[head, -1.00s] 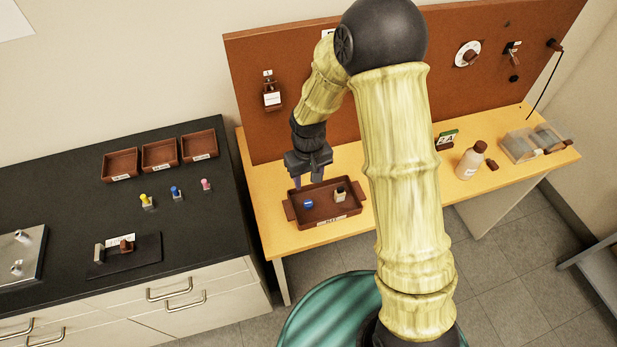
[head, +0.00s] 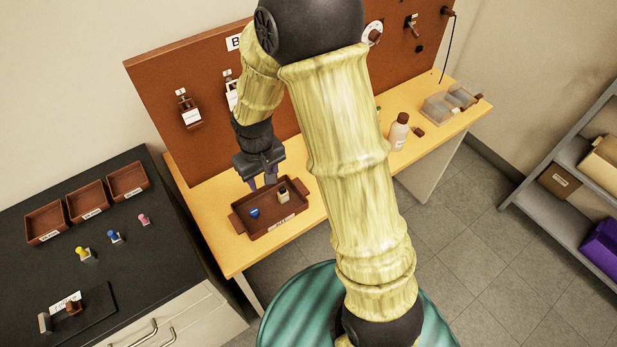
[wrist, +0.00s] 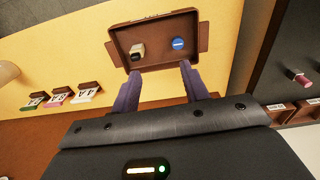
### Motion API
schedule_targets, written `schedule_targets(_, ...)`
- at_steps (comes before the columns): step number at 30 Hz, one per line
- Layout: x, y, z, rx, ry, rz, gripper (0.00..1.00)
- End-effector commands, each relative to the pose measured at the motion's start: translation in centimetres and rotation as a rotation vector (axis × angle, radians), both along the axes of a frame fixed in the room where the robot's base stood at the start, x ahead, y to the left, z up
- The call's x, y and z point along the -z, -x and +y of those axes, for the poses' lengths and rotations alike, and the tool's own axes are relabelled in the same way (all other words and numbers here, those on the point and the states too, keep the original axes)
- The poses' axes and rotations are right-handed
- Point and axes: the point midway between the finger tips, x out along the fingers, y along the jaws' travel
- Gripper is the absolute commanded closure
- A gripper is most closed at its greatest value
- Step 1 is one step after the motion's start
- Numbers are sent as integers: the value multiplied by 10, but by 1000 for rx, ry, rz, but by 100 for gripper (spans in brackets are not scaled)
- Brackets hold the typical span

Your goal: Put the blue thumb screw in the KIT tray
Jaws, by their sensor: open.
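A blue thumb screw (head: 114,237) stands on a small light block on the black counter, between a yellow one (head: 83,253) and a pink one (head: 144,219). A brown tray with two handles (head: 240,229) sits on the wooden table; it also shows in the wrist view (wrist: 157,67). Its front label is too small to read. A round blue piece (head: 254,212) and a small pale, dark-topped item (head: 283,194) lie inside it. My gripper (head: 262,185) is open and empty above the tray's back edge. Its purple fingers (wrist: 159,70) point toward the tray in the wrist view.
Three brown bins (head: 87,201) line the counter's back. A dark mat (head: 90,317) lies at its front. A brown panel (head: 170,85) rises behind the table. A bottle (head: 399,132) and a clear-lidded box (head: 447,103) stand at the table's right. Shelves (head: 540,190) stand far right.

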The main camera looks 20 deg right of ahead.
Motion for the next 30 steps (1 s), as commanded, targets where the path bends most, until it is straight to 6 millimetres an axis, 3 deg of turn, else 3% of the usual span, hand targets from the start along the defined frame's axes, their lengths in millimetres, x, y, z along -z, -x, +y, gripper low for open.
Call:
schedule_targets(1, -15, 8, -14, 33, -3, -23, 55)
schedule_targets(6, -52, 43, -53, 147, -15, -85, 55)
schedule_targets(10, -72, 74, -77, 229, -27, -131, 55)
schedule_targets(15, -84, 101, -94, 301, -39, -167, 55)
schedule_targets(30, -85, 105, -96, 310, -41, -172, 55)
